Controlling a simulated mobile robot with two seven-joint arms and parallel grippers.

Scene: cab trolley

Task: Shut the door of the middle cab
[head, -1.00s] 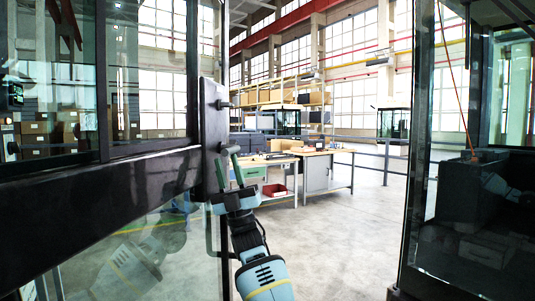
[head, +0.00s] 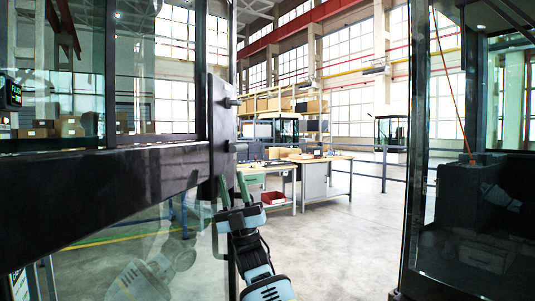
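The cab door (head: 100,190) fills the left side of the head view, with large glass panes in a black frame. It stands open, its free edge near the middle of the picture. My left gripper is not in view.
A dark cab frame with glass (head: 418,150) stands on the right, with a black seat or box (head: 470,190) inside. Workbenches (head: 325,158), a red bin (head: 273,197) and railings (head: 375,165) are farther back. The concrete floor (head: 345,240) between door and right cab is clear.

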